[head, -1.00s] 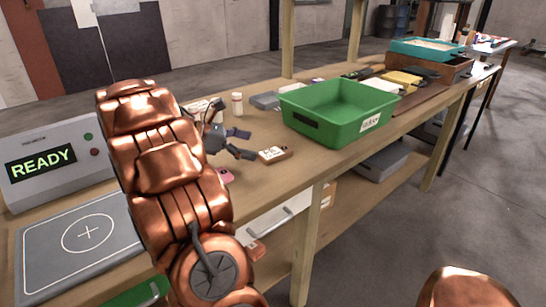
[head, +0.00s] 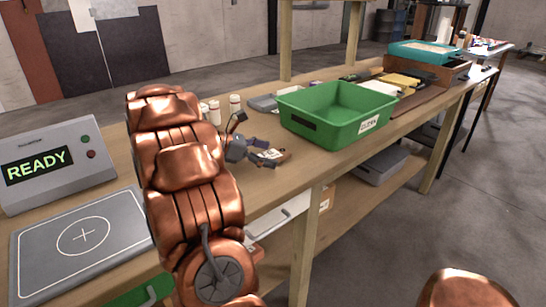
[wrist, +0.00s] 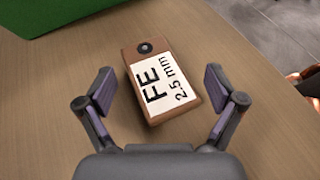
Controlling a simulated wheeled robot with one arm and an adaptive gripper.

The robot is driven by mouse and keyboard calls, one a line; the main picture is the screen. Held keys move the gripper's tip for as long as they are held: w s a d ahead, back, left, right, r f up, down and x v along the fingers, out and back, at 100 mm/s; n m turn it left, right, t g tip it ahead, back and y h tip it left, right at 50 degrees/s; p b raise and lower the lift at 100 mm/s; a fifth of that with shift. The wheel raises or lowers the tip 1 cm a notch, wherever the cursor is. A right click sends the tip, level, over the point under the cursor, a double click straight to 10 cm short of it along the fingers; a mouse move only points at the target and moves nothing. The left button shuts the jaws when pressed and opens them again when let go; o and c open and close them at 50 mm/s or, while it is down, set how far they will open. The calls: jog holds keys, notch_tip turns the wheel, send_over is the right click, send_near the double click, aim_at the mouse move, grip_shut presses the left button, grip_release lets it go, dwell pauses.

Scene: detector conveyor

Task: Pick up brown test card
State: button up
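The brown test card (wrist: 163,80) lies flat on the wooden bench. In the wrist view it has a white label reading "FE 2.5 mm" and a dark round hole near its far end. My gripper (wrist: 160,92) is open, with one finger on each side of the card's near part and visible gaps on both sides. In the head view the card (head: 273,154) lies in front of the green bin, partly covered by my gripper (head: 262,156).
A green bin (head: 310,124) stands just behind the card. A grey detector with a READY display (head: 60,165) and its grey plate (head: 80,240) are at the left. White bottles (head: 235,104) stand behind my arm. The bench's front edge is close to the card.

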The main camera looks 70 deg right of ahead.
jog(key=c, duration=1.3)
